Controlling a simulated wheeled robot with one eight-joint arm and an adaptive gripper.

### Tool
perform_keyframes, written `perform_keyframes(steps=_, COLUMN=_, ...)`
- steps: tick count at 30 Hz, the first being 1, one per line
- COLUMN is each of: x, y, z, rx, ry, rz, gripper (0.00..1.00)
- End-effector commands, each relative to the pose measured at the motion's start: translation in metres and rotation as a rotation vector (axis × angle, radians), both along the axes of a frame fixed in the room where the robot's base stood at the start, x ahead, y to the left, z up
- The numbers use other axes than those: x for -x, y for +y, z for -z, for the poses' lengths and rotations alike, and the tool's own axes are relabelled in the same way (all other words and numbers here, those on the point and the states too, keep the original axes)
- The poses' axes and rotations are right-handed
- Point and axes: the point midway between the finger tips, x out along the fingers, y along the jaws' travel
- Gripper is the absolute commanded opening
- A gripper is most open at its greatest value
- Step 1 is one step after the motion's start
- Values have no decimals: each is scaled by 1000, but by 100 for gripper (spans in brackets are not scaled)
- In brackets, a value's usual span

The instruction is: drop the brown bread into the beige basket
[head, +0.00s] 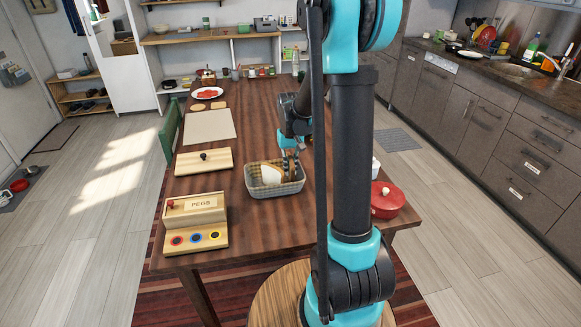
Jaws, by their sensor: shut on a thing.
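The beige basket (262,192) stands on the wooden table, left of my arm's thick black link. A pale, rounded item (270,174) lies inside it. My gripper (290,161) points down over the right back part of the basket. It is shut on a small brown thing, which looks like the brown bread (293,169). The fingers hide much of it, and I cannot tell whether it touches the basket.
A red lidded pot (388,203) stands right of my arm. A plate with red food (207,93) is farther back.

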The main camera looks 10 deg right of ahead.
Motion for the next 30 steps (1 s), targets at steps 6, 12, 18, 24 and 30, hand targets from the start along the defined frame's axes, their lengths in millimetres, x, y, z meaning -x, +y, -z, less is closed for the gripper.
perform_keyframes(steps=6, x=0, y=0, z=1, rx=0, ry=0, rz=0, gripper=20)
perform_keyframes(steps=12, x=0, y=0, z=1, rx=0, ry=0, rz=0, gripper=32)
perform_keyframes(steps=18, x=0, y=0, z=0, rx=0, ry=0, rz=0, gripper=32)
perform_keyframes(steps=24, x=0, y=0, z=-17, rx=0, ry=0, rz=0, gripper=32)
perform_keyframes(steps=30, x=0, y=0, z=-56, rx=0, ry=0, rz=0, gripper=32)
